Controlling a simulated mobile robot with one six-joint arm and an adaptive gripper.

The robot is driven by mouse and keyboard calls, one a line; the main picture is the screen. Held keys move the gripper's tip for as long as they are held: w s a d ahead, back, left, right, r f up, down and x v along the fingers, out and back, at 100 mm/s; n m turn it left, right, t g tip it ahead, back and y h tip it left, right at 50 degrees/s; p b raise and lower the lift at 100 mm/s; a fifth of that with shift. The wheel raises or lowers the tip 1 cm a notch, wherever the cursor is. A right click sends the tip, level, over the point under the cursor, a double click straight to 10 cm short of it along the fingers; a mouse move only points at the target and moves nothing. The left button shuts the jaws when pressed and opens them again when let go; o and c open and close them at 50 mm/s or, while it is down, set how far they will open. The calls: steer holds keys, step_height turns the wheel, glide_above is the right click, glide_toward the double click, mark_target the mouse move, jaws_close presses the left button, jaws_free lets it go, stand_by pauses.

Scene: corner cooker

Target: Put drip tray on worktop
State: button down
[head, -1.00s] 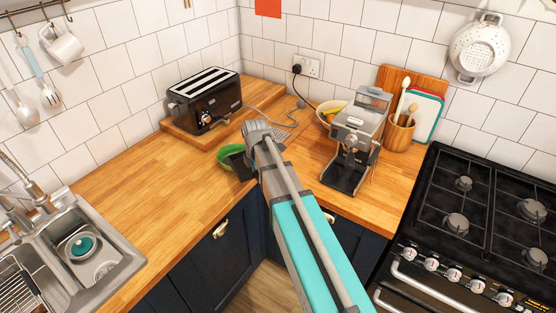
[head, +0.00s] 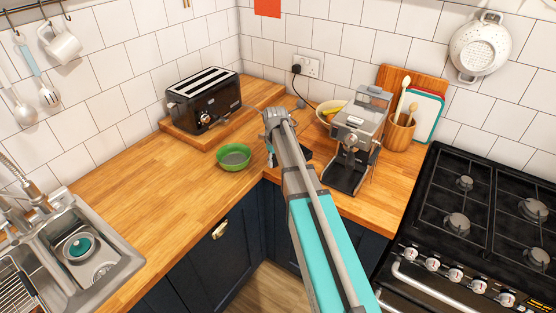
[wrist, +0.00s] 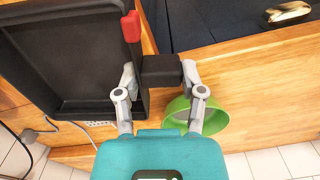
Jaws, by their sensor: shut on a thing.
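The drip tray (wrist: 85,65) is a black, shallow, rimmed tray with a red tab, filling the left of the wrist view. A dark block (wrist: 160,73) beside it sits between the fingers of my gripper (wrist: 159,80), which is shut on it; it appears joined to the tray. In the head view my gripper (head: 272,155) is partly hidden by the arm, and a small dark part of the tray (head: 306,154) shows to its right. The worktop (head: 165,195) is wooden and lies below. I cannot tell whether the tray touches it.
A green bowl (head: 234,157) stands left of my gripper. The coffee machine (head: 355,140) is close on the right, with the hob (head: 480,210) beyond. A black toaster (head: 205,100) is behind left. The worktop towards the sink (head: 85,250) is clear.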

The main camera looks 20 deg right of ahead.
steer(key=shift+w+d+m, duration=0.3)
steer(key=shift+d+m, duration=0.2)
steer(key=shift+m, duration=0.4)
steer(key=shift+f, duration=0.15)
steer(key=shift+f+b, duration=3.35)
steer(key=shift+b, duration=0.1)
steer(key=shift+f+b, duration=0.45)
steer(key=shift+b, duration=0.05)
steer(key=shift+c, duration=0.6)
jaws_free()
